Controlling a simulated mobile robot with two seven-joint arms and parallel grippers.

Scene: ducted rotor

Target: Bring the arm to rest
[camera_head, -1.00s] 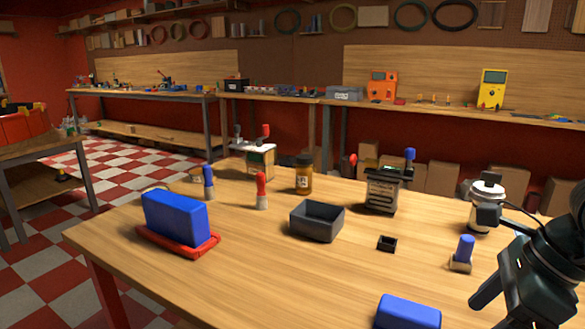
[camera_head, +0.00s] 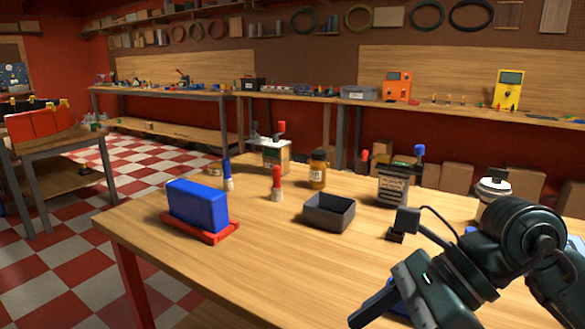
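My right arm comes in from the right, and its dark gripper (camera_head: 372,306) hangs low over the front of the wooden table (camera_head: 270,265). A dark finger shows, but I cannot tell how far apart the fingers are. A blue block (camera_head: 401,309) is mostly hidden behind this gripper; I cannot tell whether they touch. My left gripper is not in view.
A blue block (camera_head: 197,205) stands in a red tray (camera_head: 213,237) at the left. A grey open box (camera_head: 329,213), a red-capped tube (camera_head: 277,184), a brown bottle (camera_head: 318,169) and a dark tin (camera_head: 393,187) stand farther back. The front middle is clear.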

